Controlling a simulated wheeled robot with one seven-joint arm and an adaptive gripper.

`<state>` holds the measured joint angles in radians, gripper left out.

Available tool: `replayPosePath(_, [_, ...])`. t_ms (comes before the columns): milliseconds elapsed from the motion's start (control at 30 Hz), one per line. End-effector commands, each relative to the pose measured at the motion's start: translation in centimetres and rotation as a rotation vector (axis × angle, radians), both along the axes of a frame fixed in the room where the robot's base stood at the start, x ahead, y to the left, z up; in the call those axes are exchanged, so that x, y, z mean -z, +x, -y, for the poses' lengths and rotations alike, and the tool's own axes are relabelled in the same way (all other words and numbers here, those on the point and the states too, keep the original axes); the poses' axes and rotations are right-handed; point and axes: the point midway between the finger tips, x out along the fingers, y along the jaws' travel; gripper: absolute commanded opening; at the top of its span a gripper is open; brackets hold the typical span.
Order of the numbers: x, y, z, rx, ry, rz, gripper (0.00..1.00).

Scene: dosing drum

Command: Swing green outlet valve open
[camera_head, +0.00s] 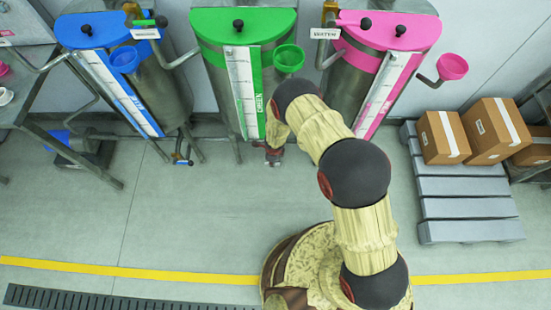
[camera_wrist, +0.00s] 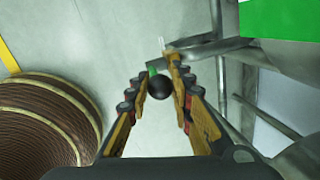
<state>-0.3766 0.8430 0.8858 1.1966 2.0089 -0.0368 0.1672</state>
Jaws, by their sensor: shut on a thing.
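The green drum (camera_head: 212,72) stands in the middle of the row, with a green lid (camera_head: 215,20) and a white level scale on its front. In the wrist view the green valve handle (camera_wrist: 152,71) ends in a black ball knob (camera_wrist: 159,87). My gripper (camera_wrist: 159,74) has its two fingers on either side of the knob and is shut on it. In the head view my gripper (camera_head: 273,156) is low in front of the green drum's base, largely covered by my arm. The valve body and its exact angle are hard to make out.
A blue drum (camera_head: 95,32) stands to the left and a pink drum (camera_head: 385,40) to the right. Boxes (camera_head: 443,137) sit on a grey pallet (camera_head: 465,210) at the right. A metal table is at the far left. Drum legs and pipes (camera_wrist: 285,62) are close to my gripper; the front floor is clear.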

Motion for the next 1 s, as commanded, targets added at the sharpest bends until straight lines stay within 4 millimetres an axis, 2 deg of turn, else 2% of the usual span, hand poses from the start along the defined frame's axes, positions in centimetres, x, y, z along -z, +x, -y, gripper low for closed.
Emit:
replayPosePath(667, [0.04,0.07,-0.75,-0.002,-0.063,-0.002,0.00])
replayPosePath(700, [0.04,0.07,-0.75,-0.002,-0.063,-0.002,0.23])
replayPosePath(1000, [0.06,0.02,-0.63,0.000,-0.064,-0.002,0.40])
